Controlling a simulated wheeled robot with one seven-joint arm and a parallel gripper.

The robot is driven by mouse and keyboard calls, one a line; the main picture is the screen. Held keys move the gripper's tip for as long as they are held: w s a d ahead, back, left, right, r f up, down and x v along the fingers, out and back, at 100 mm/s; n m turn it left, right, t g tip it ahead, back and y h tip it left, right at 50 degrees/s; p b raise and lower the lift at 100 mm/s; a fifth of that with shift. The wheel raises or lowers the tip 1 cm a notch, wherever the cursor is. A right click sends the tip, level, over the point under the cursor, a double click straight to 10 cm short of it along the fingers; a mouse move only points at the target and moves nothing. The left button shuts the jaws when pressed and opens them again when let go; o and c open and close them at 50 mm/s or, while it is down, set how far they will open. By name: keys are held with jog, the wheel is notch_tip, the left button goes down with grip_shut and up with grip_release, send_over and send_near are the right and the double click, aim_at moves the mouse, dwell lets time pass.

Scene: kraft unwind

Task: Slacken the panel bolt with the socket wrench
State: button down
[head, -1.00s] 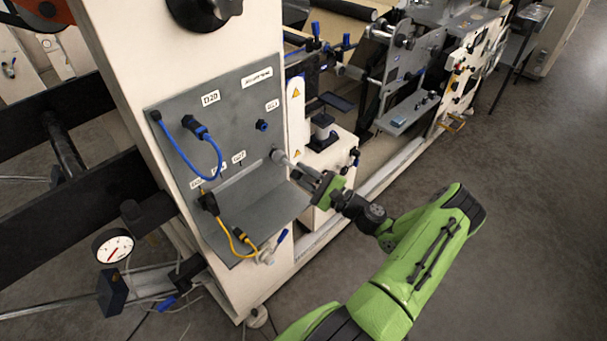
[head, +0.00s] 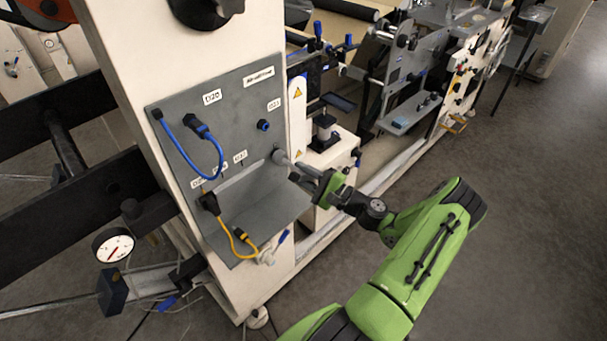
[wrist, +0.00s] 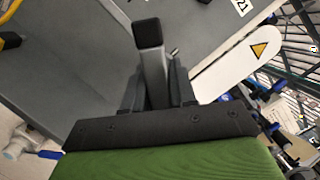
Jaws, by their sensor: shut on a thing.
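The socket wrench (head: 300,165) is a grey bar running from the grey panel (head: 240,115) to my gripper (head: 312,181). Its far end meets the panel near the right edge, below the blue round connector. The panel bolt is not visible; the wrench end covers that spot, and I cannot tell how far it is seated. In the wrist view, my gripper (wrist: 155,92) is shut on the wrench (wrist: 152,70), whose black end (wrist: 148,33) points up the picture between the dark fingers.
A blue cable (head: 185,155) and a yellow cable (head: 230,235) hang on the panel's left and lower parts. A grey shelf (head: 260,205) juts out below the wrench. A white guard with warning triangles (head: 297,118) stands just right of the panel. Open floor lies at right.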

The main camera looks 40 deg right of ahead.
jog(key=shift+n+g+b, duration=0.5)
jog(key=shift+n+g, duration=0.1)
jog(key=shift+n, duration=1.8)
jog(key=shift+s+f+n+g+b, duration=0.15)
jog(key=shift+n+g+b, duration=0.35)
jog(key=shift+n+b, duration=0.9)
jog(key=shift+n+p, duration=0.3)
jog(key=shift+n, duration=0.5)
